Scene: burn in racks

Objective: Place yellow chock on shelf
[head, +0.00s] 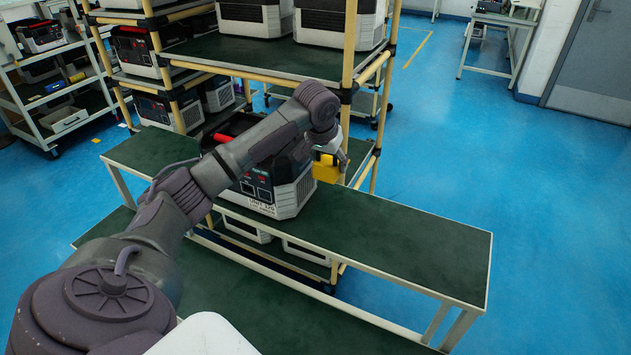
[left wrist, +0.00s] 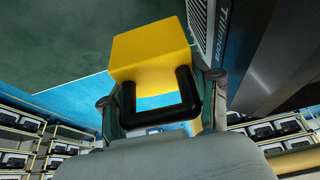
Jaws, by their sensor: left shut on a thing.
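My left gripper (head: 338,152) is shut on the yellow chock (head: 326,168), just right of the black and white unit on the green shelf. In the left wrist view the chock (left wrist: 150,58) shows as a yellow block with a black loop handle (left wrist: 160,115) between the fingers (left wrist: 160,108). The green shelf (head: 400,235) runs across the middle of the head view, its right part bare. I cannot tell whether the chock touches the shelf. My right gripper is not in view.
The black and white unit (head: 285,185) stands on the shelf, partly behind my left arm. A rack with yellow posts (head: 349,50) rises behind, holding more units. A cart (head: 60,115) stands at the far left. Blue floor (head: 520,170) lies open on the right.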

